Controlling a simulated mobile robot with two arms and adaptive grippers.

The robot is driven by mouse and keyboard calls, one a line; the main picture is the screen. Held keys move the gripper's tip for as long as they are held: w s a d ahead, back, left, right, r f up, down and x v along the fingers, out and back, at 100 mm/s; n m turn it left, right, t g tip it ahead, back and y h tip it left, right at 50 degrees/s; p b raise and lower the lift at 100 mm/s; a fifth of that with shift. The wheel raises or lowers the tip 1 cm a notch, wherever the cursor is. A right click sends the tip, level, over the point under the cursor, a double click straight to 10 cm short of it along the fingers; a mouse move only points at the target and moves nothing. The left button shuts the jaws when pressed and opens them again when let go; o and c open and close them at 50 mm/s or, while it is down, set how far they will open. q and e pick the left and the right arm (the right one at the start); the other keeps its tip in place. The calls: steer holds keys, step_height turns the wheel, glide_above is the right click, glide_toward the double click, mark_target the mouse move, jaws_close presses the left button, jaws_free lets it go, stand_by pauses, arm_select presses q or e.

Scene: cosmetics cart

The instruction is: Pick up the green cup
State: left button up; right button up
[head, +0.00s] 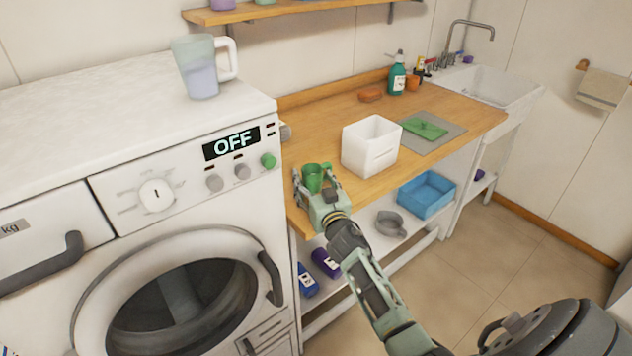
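The green cup (312,176) stands upright at the near left end of the wooden counter (340,108), close to the washing machine. My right gripper (311,180) is at the cup, its fingers apart on either side of it. One finger shows to the left of the cup; the other is partly hidden against the cup's right side. I cannot tell whether the fingers touch the cup. My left gripper is not in view.
A white box (370,146) stands right of the cup. The washing machine (130,230) borders the left, carrying a pitcher (202,72). A blue bin (426,196) sits below.

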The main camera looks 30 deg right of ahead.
steer(key=c, duration=1.1)
steer(key=shift+c, duration=0.4)
steer(key=shift+r, duration=0.15)
